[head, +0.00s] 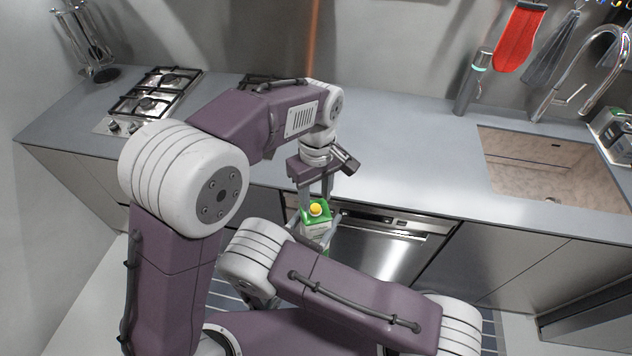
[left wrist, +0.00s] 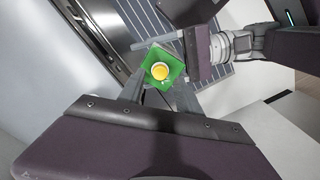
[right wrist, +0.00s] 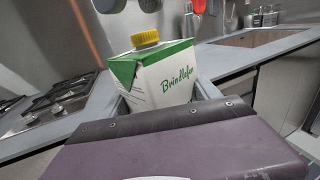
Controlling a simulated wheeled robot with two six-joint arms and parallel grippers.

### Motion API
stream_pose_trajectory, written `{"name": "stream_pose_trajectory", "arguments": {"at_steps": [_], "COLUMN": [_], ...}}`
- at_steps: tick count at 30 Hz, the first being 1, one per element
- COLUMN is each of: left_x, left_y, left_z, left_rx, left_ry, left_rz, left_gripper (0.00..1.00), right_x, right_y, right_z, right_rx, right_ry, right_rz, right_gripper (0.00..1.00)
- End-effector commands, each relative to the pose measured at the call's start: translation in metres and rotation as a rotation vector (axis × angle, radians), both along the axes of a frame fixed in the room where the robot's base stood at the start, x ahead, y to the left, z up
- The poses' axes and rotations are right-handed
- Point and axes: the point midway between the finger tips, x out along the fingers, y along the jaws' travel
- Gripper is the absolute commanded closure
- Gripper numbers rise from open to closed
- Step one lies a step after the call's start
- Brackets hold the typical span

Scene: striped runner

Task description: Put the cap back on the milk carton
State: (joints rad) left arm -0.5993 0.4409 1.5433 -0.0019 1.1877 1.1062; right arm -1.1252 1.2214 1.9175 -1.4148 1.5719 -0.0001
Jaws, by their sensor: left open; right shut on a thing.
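The milk carton (head: 314,228), white with a green top, is held upright in front of the counter edge. It also shows in the left wrist view (left wrist: 173,87) and the right wrist view (right wrist: 165,80). The yellow cap (right wrist: 145,38) sits level on its spout; it also shows in the head view (head: 316,209) and the left wrist view (left wrist: 160,71). How tightly it sits, I cannot tell. My right gripper (right wrist: 164,98) is shut on the carton's sides. My left gripper (head: 316,192) points down, open and empty, its fingertips just above the cap, not touching it.
The counter (head: 400,155) behind the carton is mostly clear. A gas hob (head: 150,105) is at the left, a sink (head: 550,175) at the right. A dishwasher front (head: 375,250) is behind and below the carton. A striped runner (left wrist: 145,20) lies on the floor.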

Motion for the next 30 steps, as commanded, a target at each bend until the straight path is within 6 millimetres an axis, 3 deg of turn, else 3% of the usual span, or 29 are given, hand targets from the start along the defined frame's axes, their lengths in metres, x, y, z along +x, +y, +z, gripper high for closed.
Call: {"name": "stream_pose_trajectory", "arguments": {"at_steps": [6,16,21,26,30], "left_x": [-0.001,-0.001,0.000,0.000,0.000], "left_y": [0.001,0.000,0.000,0.000,0.000], "left_z": [-0.023,-0.027,-0.027,-0.027,-0.027], "left_rx": [0.001,0.000,0.000,-0.001,-0.006], "left_ry": [0.000,-0.001,-0.001,-0.001,0.003], "left_rz": [0.000,0.000,0.000,-0.017,-0.248], "left_gripper": [0.59,0.59,1.00,1.00,1.00], "right_x": [0.000,0.000,0.000,0.000,0.000], "right_y": [0.000,0.000,0.000,0.000,0.000], "right_z": [0.001,0.001,0.001,0.001,0.001], "right_rx": [-0.001,-0.001,-0.001,-0.001,-0.001], "right_ry": [-0.001,-0.001,-0.001,-0.001,-0.001], "right_rz": [0.000,0.000,0.000,0.000,0.000], "right_gripper": [1.00,1.00,1.00,1.00,1.00]}}
